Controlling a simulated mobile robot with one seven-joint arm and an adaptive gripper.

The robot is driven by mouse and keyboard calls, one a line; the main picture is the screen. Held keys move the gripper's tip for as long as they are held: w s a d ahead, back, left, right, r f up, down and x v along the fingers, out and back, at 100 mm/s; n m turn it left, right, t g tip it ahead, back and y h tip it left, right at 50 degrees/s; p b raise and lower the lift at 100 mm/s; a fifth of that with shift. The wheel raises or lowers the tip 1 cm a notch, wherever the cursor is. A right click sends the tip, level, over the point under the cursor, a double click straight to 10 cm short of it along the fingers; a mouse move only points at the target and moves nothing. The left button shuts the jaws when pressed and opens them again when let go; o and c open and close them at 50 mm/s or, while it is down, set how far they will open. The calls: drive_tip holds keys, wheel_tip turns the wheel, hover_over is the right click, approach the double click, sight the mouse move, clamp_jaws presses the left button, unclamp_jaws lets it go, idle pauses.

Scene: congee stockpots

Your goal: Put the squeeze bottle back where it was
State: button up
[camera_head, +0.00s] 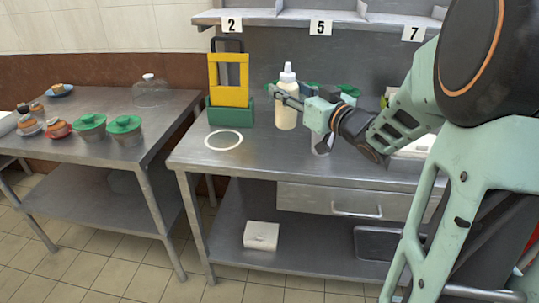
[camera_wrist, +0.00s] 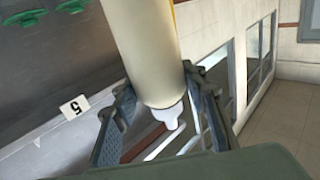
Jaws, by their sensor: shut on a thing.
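A cream squeeze bottle (camera_head: 286,113) with a white cap is upright above the middle steel table in the head view. My gripper (camera_head: 285,95) is shut on its upper part, just below the cap. I cannot tell whether the base touches the tabletop. In the wrist view the bottle (camera_wrist: 147,50) passes between the two fingers of my gripper (camera_wrist: 160,105), its white tip towards the bottom. A white ring (camera_head: 223,149) is marked on the tabletop to the left of the bottle, near the table's left end.
A yellow and green holder (camera_head: 230,85) stands behind the ring, left of the bottle. Green-lidded items (camera_head: 348,91) are behind my gripper. A numbered shelf (camera_head: 290,18) is above. The left table (camera_head: 140,97) holds green-lidded pots (camera_head: 124,126) and a glass dome (camera_head: 151,92).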

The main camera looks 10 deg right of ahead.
drive_tip(key=shift+s+d+f+n+y+b, duration=0.3)
drive_tip(key=shift+s+d+f+y+b, duration=0.2)
drive_tip(key=shift+d, duration=0.25)
drive_tip(key=w+a+f+b, duration=0.4)
drive_tip(key=w+f+b, duration=0.1)
drive_tip(key=w+f, duration=0.7)
drive_tip(key=shift+w+f+b, duration=0.35)
drive_tip(key=shift+w, duration=0.2)
drive_tip(key=shift+f, duration=0.1)
drive_tip(key=shift+f, duration=0.15)
drive_tip(key=o, duration=0.8)
